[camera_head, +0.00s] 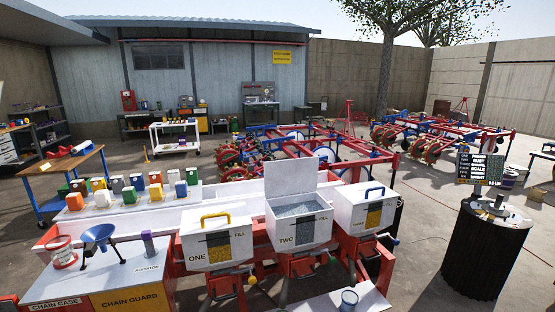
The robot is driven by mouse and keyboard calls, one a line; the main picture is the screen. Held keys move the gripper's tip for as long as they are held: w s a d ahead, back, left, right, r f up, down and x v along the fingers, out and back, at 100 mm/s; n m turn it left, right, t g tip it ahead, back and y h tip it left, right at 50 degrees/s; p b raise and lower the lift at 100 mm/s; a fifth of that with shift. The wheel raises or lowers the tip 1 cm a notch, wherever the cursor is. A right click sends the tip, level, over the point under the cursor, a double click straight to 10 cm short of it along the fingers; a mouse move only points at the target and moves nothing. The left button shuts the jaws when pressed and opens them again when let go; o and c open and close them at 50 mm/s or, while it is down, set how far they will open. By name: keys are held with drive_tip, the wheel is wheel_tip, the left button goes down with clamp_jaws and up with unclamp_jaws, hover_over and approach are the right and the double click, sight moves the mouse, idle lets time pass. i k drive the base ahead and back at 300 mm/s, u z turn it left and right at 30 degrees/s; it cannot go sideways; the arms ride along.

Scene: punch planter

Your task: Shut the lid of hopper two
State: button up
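Hopper two (300,231) is a white box labelled TWO and FILL, in the middle of a row of hoppers. Its white lid (290,180) stands raised and open at the back edge. Grey granular material (298,207) shows inside the box. Hopper one (217,241), to its left, has its lid shut, with a yellow handle on top. My gripper is not in view.
Several small coloured boxes sit on a shelf behind. A black drum (487,250) with a sign (480,168) stands at right. Red planter frames (300,145) fill the yard behind. Open floor lies between the hoppers and drum.

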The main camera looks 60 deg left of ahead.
sight(288, 178)
drive_tip(key=u, duration=0.55)
drive_tip(key=i, duration=1.15)
drive_tip(key=u, duration=1.85)
drive_tip(key=i, duration=0.45)
drive_tip(key=u, duration=0.05)
